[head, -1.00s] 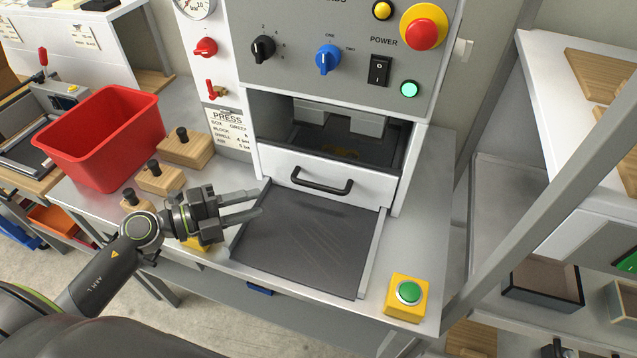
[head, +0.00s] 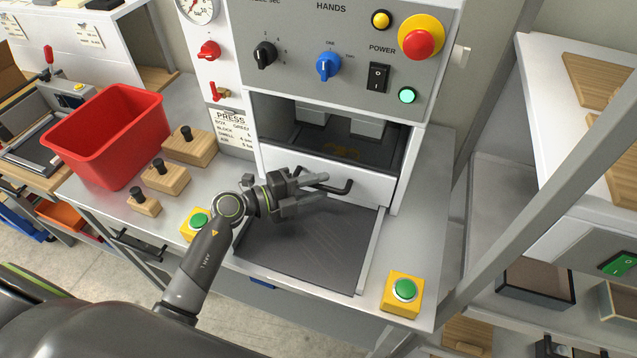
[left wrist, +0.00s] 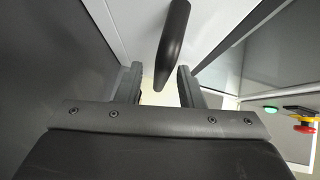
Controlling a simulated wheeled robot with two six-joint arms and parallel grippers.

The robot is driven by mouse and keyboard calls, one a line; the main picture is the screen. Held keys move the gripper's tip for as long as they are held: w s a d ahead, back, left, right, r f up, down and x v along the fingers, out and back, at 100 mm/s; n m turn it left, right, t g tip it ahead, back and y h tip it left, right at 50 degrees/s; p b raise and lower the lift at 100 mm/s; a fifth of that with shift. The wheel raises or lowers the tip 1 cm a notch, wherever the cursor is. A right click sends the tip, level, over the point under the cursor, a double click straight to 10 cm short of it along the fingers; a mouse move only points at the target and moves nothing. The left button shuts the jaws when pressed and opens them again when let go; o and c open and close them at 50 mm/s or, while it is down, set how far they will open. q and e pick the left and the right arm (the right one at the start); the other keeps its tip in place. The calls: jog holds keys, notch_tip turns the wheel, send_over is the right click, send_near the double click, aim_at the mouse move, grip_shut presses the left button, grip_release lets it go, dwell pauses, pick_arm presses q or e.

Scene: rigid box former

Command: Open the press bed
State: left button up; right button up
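The press bed (head: 378,188) shows as a white-fronted drawer under the press opening, with a black bar handle (head: 346,187) across its front. My left gripper (head: 322,188) is in front of the drawer, over the dark tray plate, its fingers reaching to the handle and covering part of it. In the left wrist view the gripper (left wrist: 158,84) is open, and the handle (left wrist: 174,45) lies in line with the gap between the fingers. I cannot tell whether they touch it. My right gripper is not in view.
A dark tray plate (head: 300,255) with raised side rims lies before the drawer. Green-buttoned yellow boxes stand at left (head: 192,228) and right (head: 402,296). Wooden blocks with black knobs (head: 165,180) and a red bin (head: 105,140) are at left. A grey post (head: 520,210) rises at right.

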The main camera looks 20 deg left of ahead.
pick_arm(q)
jog(key=shift+w+d, duration=0.25)
jog(key=shift+d, duration=0.05)
jog(key=shift+c, duration=0.4)
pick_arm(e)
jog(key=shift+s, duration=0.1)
pick_arm(q)
grip_shut()
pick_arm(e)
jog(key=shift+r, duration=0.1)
